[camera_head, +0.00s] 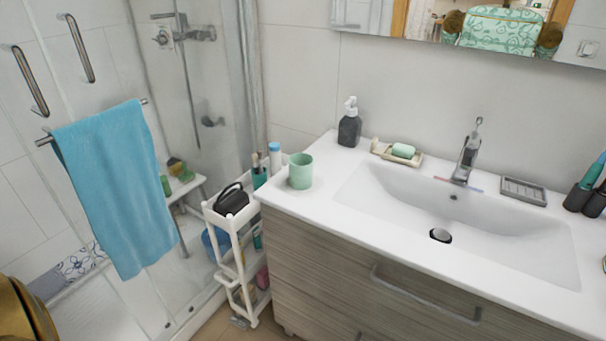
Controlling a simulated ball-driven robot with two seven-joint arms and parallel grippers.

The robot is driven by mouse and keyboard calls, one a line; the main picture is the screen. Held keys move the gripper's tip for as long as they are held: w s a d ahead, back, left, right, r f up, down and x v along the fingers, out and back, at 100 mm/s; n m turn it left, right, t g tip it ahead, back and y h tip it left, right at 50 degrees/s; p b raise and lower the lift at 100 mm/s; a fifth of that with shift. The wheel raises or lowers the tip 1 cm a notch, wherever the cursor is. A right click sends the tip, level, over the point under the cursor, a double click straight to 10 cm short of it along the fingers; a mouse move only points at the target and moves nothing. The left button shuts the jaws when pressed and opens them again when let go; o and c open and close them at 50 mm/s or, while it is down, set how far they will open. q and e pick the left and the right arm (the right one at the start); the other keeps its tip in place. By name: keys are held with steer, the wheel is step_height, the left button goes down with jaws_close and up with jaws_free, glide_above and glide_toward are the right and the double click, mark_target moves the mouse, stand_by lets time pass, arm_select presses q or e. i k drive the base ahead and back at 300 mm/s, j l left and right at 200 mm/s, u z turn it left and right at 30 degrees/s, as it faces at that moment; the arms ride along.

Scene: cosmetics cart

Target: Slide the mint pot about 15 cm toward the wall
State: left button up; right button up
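The mint pot (300,172) is a pale green, cup-shaped pot. It stands upright on the white countertop (322,196), near its left end and close to the front left corner. The tiled wall (420,88) rises behind the counter, with bare counter between it and the pot. Neither gripper is in view. A gold-brown rounded part at the bottom left edge appears to be part of my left arm.
A dark soap dispenser (349,130) stands behind and right of the pot. A soap dish (397,153) with green soap is right of it. The sink basin (450,210) lies to the pot's right. A white cart (225,222) stands left of the counter.

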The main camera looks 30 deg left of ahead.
mark_target(301, 172)
steer(key=i+l+u, duration=0.15)
steer(key=u, duration=0.35)
steer(key=i+l+u, duration=0.3)
steer(key=u, duration=0.15)
